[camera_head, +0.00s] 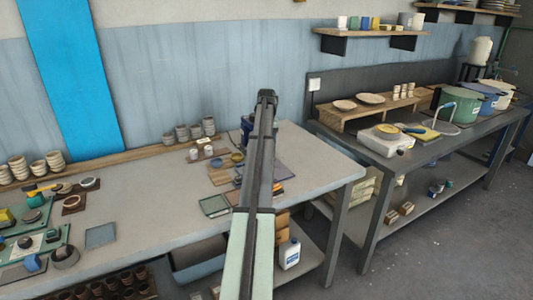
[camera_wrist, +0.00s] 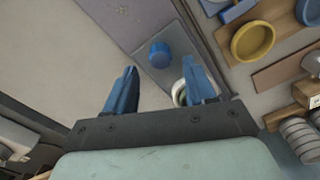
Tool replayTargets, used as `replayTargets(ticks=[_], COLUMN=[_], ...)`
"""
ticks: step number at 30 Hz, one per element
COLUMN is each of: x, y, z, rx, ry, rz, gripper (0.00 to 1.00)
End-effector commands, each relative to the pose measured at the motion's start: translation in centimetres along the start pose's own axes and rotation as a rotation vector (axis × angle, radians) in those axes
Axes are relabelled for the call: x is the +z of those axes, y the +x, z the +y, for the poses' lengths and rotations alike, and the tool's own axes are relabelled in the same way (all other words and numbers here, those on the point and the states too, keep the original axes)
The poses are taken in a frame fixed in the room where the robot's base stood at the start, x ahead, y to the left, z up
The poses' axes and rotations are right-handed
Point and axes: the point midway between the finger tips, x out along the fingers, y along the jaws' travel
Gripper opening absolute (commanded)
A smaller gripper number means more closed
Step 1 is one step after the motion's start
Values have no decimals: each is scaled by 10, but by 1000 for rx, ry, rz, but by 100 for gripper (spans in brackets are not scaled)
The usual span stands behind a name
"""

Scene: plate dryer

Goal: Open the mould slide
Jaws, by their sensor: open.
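In the wrist view, a round blue knob (camera_wrist: 159,53) stands on a grey plate (camera_wrist: 172,30). I take this for the mould slide, but cannot be certain. My gripper (camera_wrist: 160,67) is open, its two blue fingers apart and nothing between them. The knob shows just beyond the fingertips, between their lines; I cannot tell the height gap. A pale ring-shaped part (camera_wrist: 180,94) is partly hidden behind the right finger. In the head view my arm hides most of this area.
In the head view the middle of the workbench (camera_head: 150,195) is largely clear.

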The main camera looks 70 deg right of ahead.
Motion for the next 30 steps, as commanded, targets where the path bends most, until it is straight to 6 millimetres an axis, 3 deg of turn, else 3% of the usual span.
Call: replayTargets(ticks=[3,9,23,30], x=[1,0,0,0], y=[20,40,49,49], z=[0,0,0,0], rx=[0,0,0,0], ry=[0,0,0,0], rz=[0,1,1,1], gripper=[55,55,55,33])
